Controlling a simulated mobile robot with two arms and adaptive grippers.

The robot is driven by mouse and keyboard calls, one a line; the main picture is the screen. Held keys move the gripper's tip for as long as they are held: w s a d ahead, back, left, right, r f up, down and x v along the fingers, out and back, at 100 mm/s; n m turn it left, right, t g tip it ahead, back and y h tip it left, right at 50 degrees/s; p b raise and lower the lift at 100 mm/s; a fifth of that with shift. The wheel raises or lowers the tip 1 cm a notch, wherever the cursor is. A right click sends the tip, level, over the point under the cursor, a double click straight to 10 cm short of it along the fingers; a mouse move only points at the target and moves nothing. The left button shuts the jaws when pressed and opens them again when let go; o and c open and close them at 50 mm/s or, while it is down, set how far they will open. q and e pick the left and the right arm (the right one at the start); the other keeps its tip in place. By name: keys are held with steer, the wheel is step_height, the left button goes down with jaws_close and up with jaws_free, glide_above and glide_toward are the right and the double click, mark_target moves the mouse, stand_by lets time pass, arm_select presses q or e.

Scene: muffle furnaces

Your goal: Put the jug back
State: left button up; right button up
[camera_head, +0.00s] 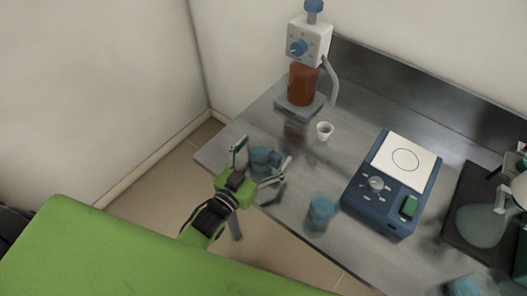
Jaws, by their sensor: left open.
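A blue jug-like vessel (262,157) stands near the left front corner of the grey metal bench. My left gripper (261,163) reaches in from the left and is open, with one finger on each side of this vessel. Whether the fingers touch it cannot be told. Another blue vessel (320,211) stands near the front edge, left of the blue device. Which of these is the task's jug is not clear. I cannot make out my right gripper.
A dispenser with a brown bottle (303,84) stands at the back, with a small white cup (325,130) beside it. A blue device (386,204) with a white plate is right of centre. A dark stand (467,232) is at right. Some bench (343,161) is bare.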

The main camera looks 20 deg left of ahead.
arm_select(q)
steer(key=shift+r, duration=0.2)
steer(key=b+v, duration=0.2)
steer(key=v, duration=0.9)
steer(key=shift+f, duration=0.2)
steer(key=shift+s+a+r, duration=0.15)
steer(key=shift+s, duration=0.35)
